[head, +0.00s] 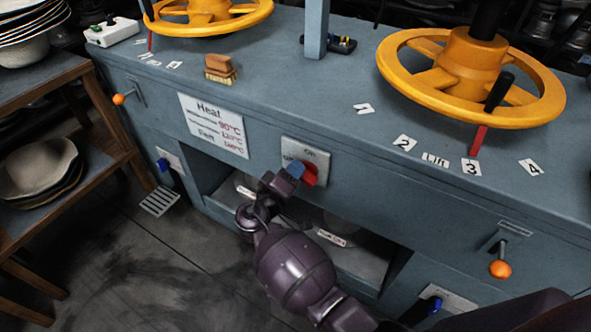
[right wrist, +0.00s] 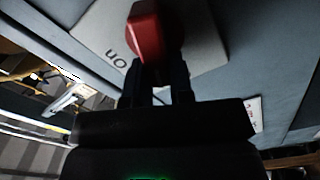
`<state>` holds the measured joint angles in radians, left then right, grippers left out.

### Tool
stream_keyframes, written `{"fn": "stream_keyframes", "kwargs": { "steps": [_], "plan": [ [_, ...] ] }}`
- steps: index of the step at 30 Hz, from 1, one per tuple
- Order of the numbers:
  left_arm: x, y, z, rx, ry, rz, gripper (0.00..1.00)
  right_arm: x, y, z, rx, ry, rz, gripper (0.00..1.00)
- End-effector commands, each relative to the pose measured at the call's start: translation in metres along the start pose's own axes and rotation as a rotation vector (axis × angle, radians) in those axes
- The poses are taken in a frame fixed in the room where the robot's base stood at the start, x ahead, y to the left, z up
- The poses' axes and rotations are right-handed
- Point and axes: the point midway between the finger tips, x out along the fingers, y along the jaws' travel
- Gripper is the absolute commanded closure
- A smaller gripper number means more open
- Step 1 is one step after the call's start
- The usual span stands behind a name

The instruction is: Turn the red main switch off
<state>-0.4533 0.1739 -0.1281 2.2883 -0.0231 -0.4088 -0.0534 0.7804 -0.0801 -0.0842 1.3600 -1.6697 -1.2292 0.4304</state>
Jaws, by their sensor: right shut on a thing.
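The red main switch (head: 309,174) sits on a pale plate (head: 319,156) on the front of the blue-grey press bench. The plate carries "On" at its top and a partly covered word at its left. My right gripper (head: 296,172) is at the switch and shut on its red handle. In the right wrist view the red handle (right wrist: 146,32) stands between the dark fingertips (right wrist: 158,72), with "On" lettered beside it on the plate (right wrist: 95,38). The fingers hide part of the switch. My left gripper is not in view.
Two yellow handwheels (head: 470,75) stand on the bench top (head: 330,95). A brush (head: 220,69) lies on the bench top. Orange-knobbed levers (head: 500,268) and blue switches (head: 163,165) are on the front. A wooden rack (head: 85,70) with hats stands at left.

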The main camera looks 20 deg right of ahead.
Motion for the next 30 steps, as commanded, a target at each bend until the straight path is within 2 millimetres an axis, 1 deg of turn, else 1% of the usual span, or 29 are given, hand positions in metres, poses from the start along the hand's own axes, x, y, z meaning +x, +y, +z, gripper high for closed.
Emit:
{"fn": "stream_keyframes", "kwargs": {
  "steps": [1, 6, 10, 15, 21, 30],
  "plan": [
    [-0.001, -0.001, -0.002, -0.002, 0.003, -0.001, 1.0, 0.001, 0.002, -0.002, -0.041, 0.003, 0.004, 1.0],
    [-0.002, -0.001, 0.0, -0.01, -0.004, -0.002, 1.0, 0.002, -0.001, -0.002, -0.183, 0.003, 0.004, 1.0],
    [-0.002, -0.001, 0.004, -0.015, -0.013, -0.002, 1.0, 0.002, -0.004, -0.001, -0.275, 0.002, 0.004, 1.0],
    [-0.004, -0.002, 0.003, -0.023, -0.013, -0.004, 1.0, 0.001, -0.006, 0.0, -0.364, 0.002, 0.003, 1.0],
    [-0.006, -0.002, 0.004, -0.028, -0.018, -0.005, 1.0, 0.001, -0.008, 0.0, -0.425, 0.002, 0.003, 1.0],
    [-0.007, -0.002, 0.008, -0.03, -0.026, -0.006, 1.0, 0.001, -0.009, 0.001, -0.449, 0.002, 0.002, 1.0]
  ]
}}
